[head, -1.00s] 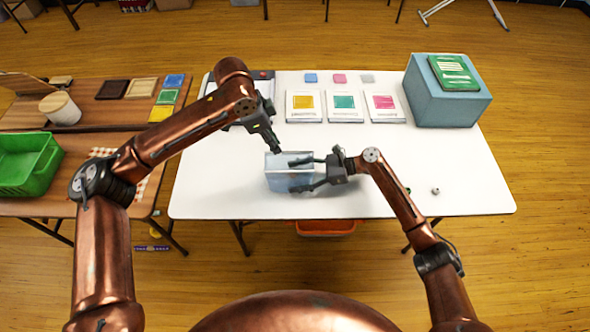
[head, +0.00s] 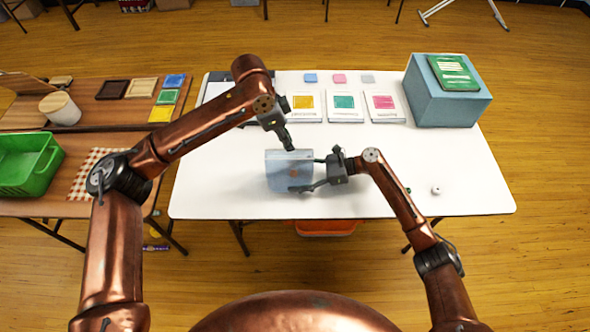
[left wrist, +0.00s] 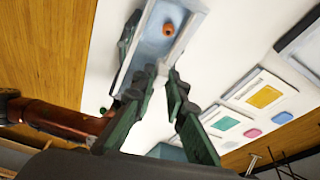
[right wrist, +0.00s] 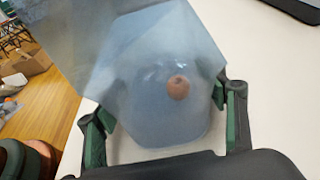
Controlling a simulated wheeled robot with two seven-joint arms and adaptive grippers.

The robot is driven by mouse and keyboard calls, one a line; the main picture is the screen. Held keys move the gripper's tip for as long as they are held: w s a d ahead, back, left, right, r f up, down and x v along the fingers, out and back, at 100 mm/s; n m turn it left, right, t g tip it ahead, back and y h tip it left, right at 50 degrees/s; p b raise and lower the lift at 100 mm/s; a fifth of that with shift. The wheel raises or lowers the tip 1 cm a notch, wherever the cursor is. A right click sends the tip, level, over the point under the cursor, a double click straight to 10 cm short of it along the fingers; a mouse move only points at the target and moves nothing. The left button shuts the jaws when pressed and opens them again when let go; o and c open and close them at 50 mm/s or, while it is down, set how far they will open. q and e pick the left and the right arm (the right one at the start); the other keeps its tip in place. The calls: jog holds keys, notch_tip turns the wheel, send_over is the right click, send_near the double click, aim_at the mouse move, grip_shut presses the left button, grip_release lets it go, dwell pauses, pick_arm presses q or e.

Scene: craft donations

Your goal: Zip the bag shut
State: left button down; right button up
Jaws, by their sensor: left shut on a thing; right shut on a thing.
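The pale blue translucent bag (head: 278,170) stands on the white table, its broad face toward me in the head view. A small orange-brown round thing shows through it in the right wrist view (right wrist: 178,87). My right gripper (head: 312,174) is shut on the bag from the right, one finger on each side (right wrist: 165,120).
Three white cards with coloured squares (head: 344,107) lie behind the bag. A blue-grey box (head: 447,98) with a green book (head: 452,72) stands back right. A small white thing (head: 436,190) lies right. A green crate (head: 28,165) sits on the left table.

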aim_at(303, 150)
pick_arm(q)
jog(key=shift+w+d+f, duration=0.1)
jog(key=shift+w+d, duration=0.1)
jog(key=shift+d, duration=0.55)
jog(key=shift+w+d+f, duration=0.1)
jog(key=shift+w+d, duration=0.05)
jog(key=shift+d, duration=0.65)
jog(key=shift+w+d+f, duration=0.1)
jog(key=shift+w+d, duration=0.1)
jog(key=shift+d, duration=0.55)
pick_arm(e)
jog(key=shift+o, duration=0.3)
jog(key=shift+s+a, duration=0.15)
pick_arm(q)
jog(key=c, duration=1.8)
grip_release()
jog(key=shift+r, duration=0.15)
jog(key=shift+c, duration=0.2)
pick_arm(e)
jog(key=shift+c, duration=0.3)
pick_arm(q)
jog(key=shift+d, duration=0.1)
jog(key=shift+r, duration=0.1)
jog(key=shift+c, duration=1.2)
